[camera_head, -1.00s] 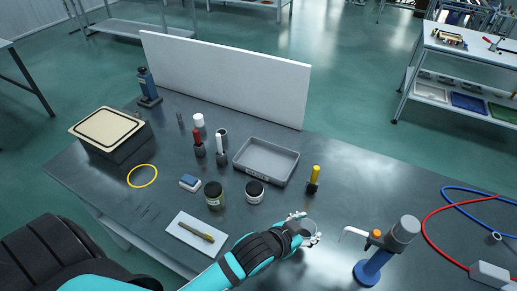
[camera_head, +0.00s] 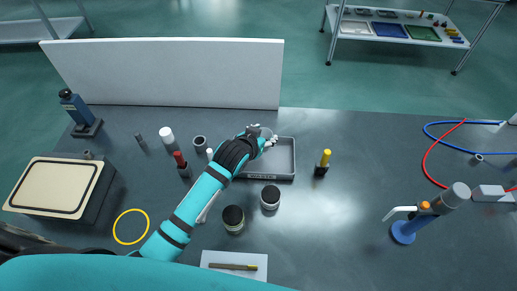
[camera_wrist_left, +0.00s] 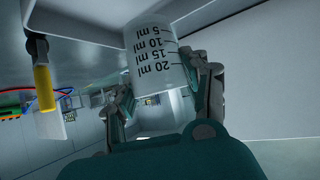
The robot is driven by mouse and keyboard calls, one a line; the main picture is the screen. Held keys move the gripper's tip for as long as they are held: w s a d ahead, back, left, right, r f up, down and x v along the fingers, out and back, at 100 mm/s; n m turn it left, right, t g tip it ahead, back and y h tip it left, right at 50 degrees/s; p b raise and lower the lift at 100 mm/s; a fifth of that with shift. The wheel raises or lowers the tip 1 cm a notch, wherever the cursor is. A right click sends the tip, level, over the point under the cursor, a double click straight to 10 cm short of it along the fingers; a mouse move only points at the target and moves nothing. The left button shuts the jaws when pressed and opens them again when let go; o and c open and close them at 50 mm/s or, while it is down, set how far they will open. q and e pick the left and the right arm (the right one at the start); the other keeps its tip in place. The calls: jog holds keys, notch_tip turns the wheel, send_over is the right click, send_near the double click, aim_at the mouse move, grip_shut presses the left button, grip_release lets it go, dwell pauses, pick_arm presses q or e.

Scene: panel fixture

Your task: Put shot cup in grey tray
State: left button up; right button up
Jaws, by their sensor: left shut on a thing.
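The shot cup (camera_wrist_left: 158,60) is clear with black millilitre marks and shows in the left wrist view. My left gripper (camera_wrist_left: 165,95) is shut around it, with one finger on each side. In the head view, my left gripper (camera_head: 268,138) is over the back left part of the grey tray (camera_head: 287,160), and the arm covers the tray's left side. The cup is too small and covered to make out there. The part of the tray floor that shows is empty. I cannot tell the cup's height above the tray. My right gripper is not in view.
A yellow-handled tool (camera_head: 322,163) stands just right of the tray. Jars (camera_head: 270,197) (camera_head: 233,218) stand in front of it. Red-handled (camera_head: 181,164) and white-topped (camera_head: 167,136) items stand to the left. A white panel (camera_head: 165,72) runs behind.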

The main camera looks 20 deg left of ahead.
pick_arm(q)
jog(key=shift+d+f, duration=0.2)
jog(key=shift+f, duration=0.9)
notch_tip(320, 180, down, 4)
jog(key=shift+a+f, duration=0.1)
jog(key=shift+a, duration=0.05)
jog(key=shift+f, duration=0.35)
jog(key=o, duration=0.7)
jog(key=shift+r, duration=0.1)
jog(key=shift+o, duration=1.2)
jog(key=shift+r, duration=0.2)
jog(key=v, duration=1.2)
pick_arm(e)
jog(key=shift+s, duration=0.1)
